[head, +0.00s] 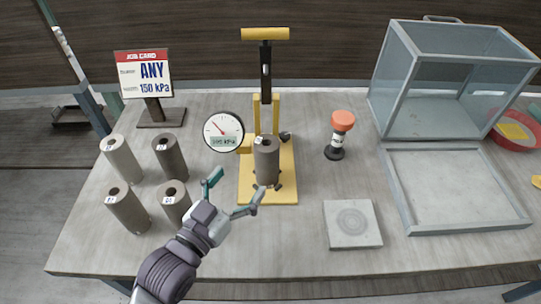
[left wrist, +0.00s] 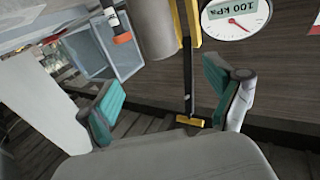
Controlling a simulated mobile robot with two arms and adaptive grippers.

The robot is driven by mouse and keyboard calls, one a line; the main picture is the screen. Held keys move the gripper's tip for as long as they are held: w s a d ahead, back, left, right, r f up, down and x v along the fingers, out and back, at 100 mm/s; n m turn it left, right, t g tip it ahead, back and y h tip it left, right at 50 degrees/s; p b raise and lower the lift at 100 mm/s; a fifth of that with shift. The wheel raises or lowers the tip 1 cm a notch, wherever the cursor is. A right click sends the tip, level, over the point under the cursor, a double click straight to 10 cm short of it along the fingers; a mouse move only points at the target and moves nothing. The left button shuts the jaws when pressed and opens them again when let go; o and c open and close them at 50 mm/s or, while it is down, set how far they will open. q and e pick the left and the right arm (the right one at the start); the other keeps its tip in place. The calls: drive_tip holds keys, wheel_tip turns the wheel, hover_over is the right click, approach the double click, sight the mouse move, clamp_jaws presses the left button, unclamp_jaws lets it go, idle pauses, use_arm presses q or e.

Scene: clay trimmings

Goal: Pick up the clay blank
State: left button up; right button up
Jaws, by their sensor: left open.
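A dark grey-brown clay blank (head: 266,163), a cylinder with a hole in its top and a small white label, stands upright on the yellow press (head: 285,185). It also shows, cut off by the top edge, in the left wrist view (left wrist: 152,28). Several similar cylinders stand at the left of the table: a lighter one (head: 121,160), a dark one (head: 170,158), and two in front (head: 127,210) (head: 175,204). My left gripper (head: 236,186) is open and empty, just in front and left of the press, apart from its blank.
The pressure gauge (head: 223,131) sits left of the press. A job card (head: 142,75) reads ANY, 150 kPa. An orange-topped tool (head: 342,130), a square slab (head: 352,238), a grey tray (head: 400,200) and a clear box (head: 385,110) stand to the right. The table between press and slab is clear.

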sight(260, 154)
use_arm(q)
drive_tip(key=x, duration=0.6)
drive_tip(key=shift+p, duration=0.4)
drive_tip(key=shift+w+d, duration=0.3)
drive_tip(key=shift+w, duration=0.2)
drive_tip(key=p+x, duration=0.1)
drive_tip(key=x, duration=0.3)
drive_tip(key=shift+w+d+f, duration=0.1)
drive_tip(key=shift+w+d, duration=0.05)
drive_tip(key=shift+w, duration=0.2)
use_arm(e)
drive_tip(key=shift+s+a+r, duration=0.2)
drive_tip(key=shift+s+r, duration=0.05)
drive_tip(key=shift+r, duration=0.3)
drive_tip(key=shift+s+a+r, duration=0.2)
drive_tip(key=shift+r, duration=0.35)
use_arm(q)
drive_tip(key=c, duration=0.4)
clamp_jaws()
use_arm(e)
drive_tip(key=shift+s+a, duration=0.2)
